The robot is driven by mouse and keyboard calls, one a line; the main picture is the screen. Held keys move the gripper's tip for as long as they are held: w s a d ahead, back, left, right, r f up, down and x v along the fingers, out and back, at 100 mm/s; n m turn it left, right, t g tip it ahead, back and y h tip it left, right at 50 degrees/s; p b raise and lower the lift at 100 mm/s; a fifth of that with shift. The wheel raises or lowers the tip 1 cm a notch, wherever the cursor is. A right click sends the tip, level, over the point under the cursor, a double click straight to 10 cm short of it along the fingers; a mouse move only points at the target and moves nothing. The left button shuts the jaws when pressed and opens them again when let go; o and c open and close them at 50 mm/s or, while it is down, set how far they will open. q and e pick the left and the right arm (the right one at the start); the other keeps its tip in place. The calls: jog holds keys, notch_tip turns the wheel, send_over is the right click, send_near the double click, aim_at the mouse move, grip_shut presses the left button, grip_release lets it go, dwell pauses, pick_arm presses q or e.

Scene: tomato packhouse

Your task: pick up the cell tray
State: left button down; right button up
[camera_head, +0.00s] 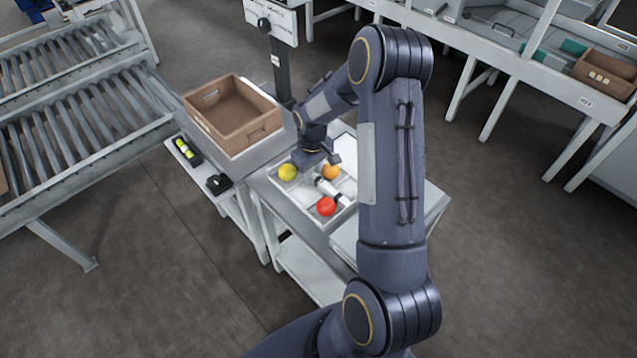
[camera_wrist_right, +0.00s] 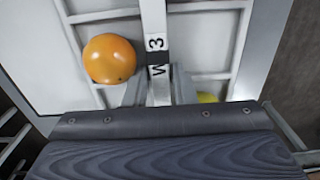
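The cell tray (camera_head: 349,208) is a shallow white tray with divided cells on a side table. It holds a yellow tomato (camera_head: 287,172), an orange tomato (camera_head: 330,172) and a red tomato (camera_head: 326,207). A white centre bar (camera_wrist_right: 154,22) with a "W3" label crosses it. My right gripper (camera_head: 318,160) is low over the tray's far part, between the yellow and orange tomatoes. In the right wrist view its two grey fingers (camera_wrist_right: 160,88) flank the bar; whether they press on it is not clear. My left gripper is out of view.
A brown crate (camera_head: 232,118) stands left of the tray, beside a dark post with a sign (camera_head: 272,20). Roller conveyors (camera_head: 80,125) lie at the left. White benches (camera_head: 540,80) with another crate (camera_head: 607,75) are at the back right. The floor between is clear.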

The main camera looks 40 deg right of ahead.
jog(key=shift+f, duration=0.25)
jog(key=shift+c, duration=0.3)
grip_shut()
jog(key=shift+r, duration=0.15)
